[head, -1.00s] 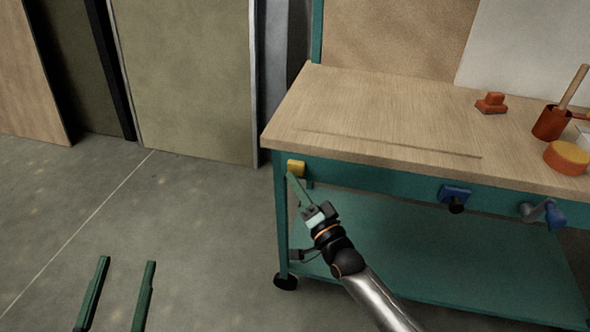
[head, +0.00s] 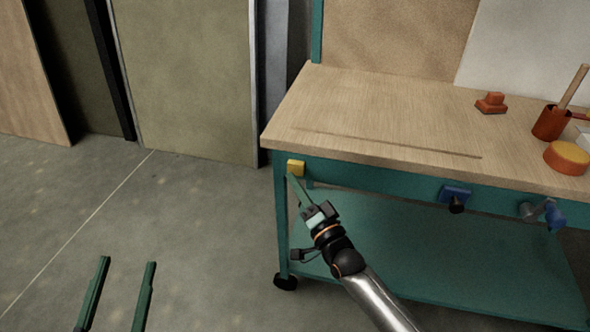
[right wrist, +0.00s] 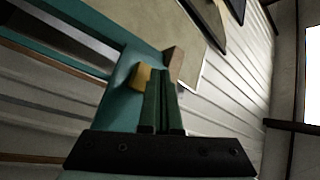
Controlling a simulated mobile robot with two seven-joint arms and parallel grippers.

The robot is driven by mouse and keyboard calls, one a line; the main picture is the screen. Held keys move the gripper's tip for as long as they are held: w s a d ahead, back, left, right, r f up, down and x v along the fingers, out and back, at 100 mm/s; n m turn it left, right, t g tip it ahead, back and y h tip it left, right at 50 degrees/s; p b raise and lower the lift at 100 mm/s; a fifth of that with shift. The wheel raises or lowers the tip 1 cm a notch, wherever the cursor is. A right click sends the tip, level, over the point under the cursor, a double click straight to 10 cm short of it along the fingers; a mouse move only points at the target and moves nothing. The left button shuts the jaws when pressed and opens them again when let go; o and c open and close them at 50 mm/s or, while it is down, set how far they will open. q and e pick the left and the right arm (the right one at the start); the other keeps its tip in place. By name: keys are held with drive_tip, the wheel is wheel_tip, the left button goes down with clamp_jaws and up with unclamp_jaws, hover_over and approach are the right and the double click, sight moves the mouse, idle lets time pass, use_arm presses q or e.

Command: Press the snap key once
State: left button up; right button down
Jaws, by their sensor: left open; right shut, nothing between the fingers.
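The only key-like part I see is a small yellow block (head: 296,168) on the front rail of the teal workbench, at its left end; I take it for the snap key. My right gripper (head: 291,177) is shut and empty, its fingertips just below and at the yellow block. In the right wrist view the yellow block (right wrist: 141,77) shows just left of the shut fingers (right wrist: 161,75); whether they touch it I cannot tell. My left gripper (head: 128,260) is open and empty over the floor at the lower left, far from the bench.
The wooden bench top (head: 370,110) is mostly clear on its left. A blue knob part (head: 455,195) and a blue clamp (head: 553,214) stick out from the front rail. An orange block (head: 491,103), a red pot (head: 551,123) and an orange round thing (head: 567,158) stand at the right.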

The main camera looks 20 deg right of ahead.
idle(0.3)
drive_tip(key=shift+w+d, duration=0.25)
drive_tip(key=shift+w, duration=0.1)
drive_tip(key=shift+w+d+b, duration=0.3)
drive_tip(key=shift+w, duration=0.15)
idle(0.7)
idle(0.4)
drive_tip(key=shift+s+a+p, duration=0.55)
drive_tip(key=shift+s+p, duration=0.1)
drive_tip(key=shift+s, duration=0.15)
drive_tip(key=s+a, duration=0.1)
drive_tip(key=s+a+p, duration=0.1)
drive_tip(key=s+p, duration=0.1)
drive_tip(key=s, duration=0.1)
drive_tip(key=shift+s+a, duration=0.1)
drive_tip(key=shift+a, duration=0.3)
